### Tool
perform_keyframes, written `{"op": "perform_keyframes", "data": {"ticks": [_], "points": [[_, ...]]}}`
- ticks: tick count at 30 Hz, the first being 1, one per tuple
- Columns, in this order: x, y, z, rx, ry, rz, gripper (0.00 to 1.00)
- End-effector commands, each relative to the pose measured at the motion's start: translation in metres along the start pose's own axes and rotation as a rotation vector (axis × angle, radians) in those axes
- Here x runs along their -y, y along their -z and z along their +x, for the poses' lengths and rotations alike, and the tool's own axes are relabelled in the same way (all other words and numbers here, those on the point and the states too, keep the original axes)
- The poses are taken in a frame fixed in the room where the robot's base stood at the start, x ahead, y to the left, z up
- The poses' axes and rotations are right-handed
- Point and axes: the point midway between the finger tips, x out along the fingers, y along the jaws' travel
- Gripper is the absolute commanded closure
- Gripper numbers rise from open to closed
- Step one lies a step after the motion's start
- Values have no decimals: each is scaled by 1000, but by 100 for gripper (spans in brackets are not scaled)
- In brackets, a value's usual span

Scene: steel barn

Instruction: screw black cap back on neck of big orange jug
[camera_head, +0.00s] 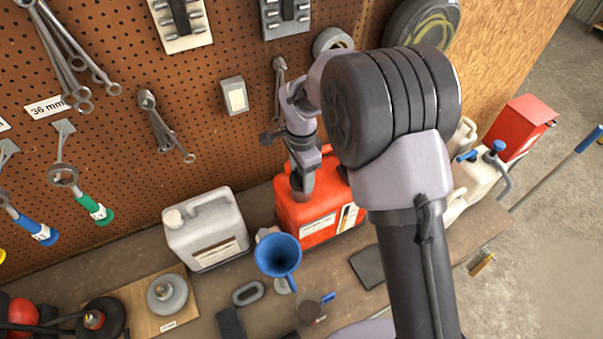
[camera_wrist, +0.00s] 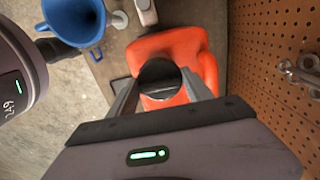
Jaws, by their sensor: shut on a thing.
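The big orange jug (camera_head: 313,215) stands on the bench against the pegboard, with a pale label on its front. The jug also shows in the wrist view (camera_wrist: 190,47), beyond the fingers. My gripper (camera_head: 303,185) is above the jug's left part, pointing down. In the wrist view my gripper (camera_wrist: 160,85) is shut on the round black cap (camera_wrist: 160,77), one finger on each side. The cap lies over the jug in that view and hides what is under it. The neck is hidden, so I cannot tell whether the cap touches it.
A white jug (camera_head: 207,232) stands left of the orange jug. A blue funnel (camera_head: 278,255) stands close in front. A red can (camera_head: 520,127) is at the right. The pegboard (camera_head: 110,130) with hanging wrenches rises close behind.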

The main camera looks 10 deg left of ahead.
Motion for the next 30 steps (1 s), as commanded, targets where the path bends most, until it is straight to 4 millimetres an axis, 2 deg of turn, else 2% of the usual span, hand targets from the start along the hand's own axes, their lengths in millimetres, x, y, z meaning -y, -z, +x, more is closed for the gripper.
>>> {"op": "perform_keyframes", "data": {"ticks": [8, 30], "points": [[0, 0, 0, 0, 0, 0, 81], [0, 0, 15, 0, 0, 0, 81]]}}
